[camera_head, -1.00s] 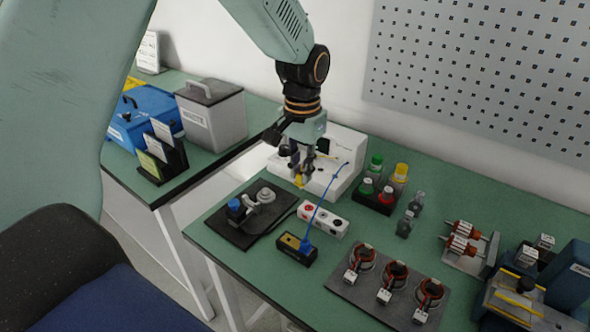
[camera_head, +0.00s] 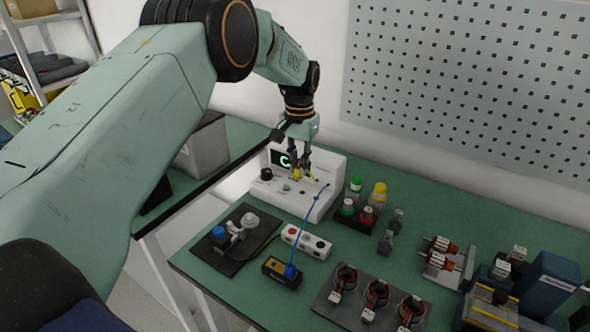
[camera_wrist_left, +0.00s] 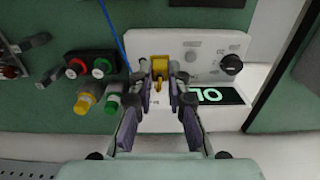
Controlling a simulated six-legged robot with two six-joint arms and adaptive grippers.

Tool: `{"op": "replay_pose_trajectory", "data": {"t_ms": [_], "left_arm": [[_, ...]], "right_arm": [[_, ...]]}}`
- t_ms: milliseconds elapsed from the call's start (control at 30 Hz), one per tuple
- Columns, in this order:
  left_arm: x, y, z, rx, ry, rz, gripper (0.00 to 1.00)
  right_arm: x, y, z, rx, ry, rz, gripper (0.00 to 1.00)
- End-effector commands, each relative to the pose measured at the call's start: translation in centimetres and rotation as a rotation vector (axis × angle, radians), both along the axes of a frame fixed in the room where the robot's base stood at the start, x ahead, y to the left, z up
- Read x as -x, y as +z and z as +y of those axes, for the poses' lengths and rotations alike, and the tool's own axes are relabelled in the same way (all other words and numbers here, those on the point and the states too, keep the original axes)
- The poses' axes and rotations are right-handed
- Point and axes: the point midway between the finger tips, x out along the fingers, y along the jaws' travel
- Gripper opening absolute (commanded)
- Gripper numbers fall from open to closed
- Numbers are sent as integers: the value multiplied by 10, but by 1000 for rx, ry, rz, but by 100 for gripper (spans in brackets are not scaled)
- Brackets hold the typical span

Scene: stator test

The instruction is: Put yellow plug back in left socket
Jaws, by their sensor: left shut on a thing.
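My left gripper (camera_head: 298,174) is shut on the yellow plug (camera_head: 297,175), above the front face of the white instrument (camera_head: 318,209). In the left wrist view, the yellow plug (camera_wrist_left: 160,68) sits between the fingertips of the gripper (camera_wrist_left: 160,80), over the instrument's panel (camera_wrist_left: 203,65). I cannot tell whether the plug touches a socket; the fingers hide that spot. A blue cable (camera_head: 302,222) runs from the instrument's right side to a blue plug (camera_head: 290,271) in the black block (camera_head: 284,279) in front. My right gripper is not in view.
The instrument has a black knob (camera_wrist_left: 231,64) and a lit display (camera_wrist_left: 218,96). A white strip with round sockets (camera_head: 306,241) and a black fixture plate (camera_head: 223,259) lie in front.

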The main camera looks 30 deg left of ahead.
Motion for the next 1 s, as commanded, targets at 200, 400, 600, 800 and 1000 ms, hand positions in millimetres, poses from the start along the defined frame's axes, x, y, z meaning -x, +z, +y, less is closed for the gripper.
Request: {"op": "replay_pose_trajectory", "data": {"t_ms": [200,400,600,800,1000], "left_arm": [[-19,-2,4,-1,0,-1,0],[-32,-2,6,-1,1,-1,0],[-40,-1,7,-1,-1,0,0],[-40,0,8,0,-1,1,0],[-40,-1,8,0,-1,1,0]], "right_arm": [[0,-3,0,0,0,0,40],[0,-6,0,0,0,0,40],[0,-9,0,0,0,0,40],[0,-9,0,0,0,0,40],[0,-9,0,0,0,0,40]]}}
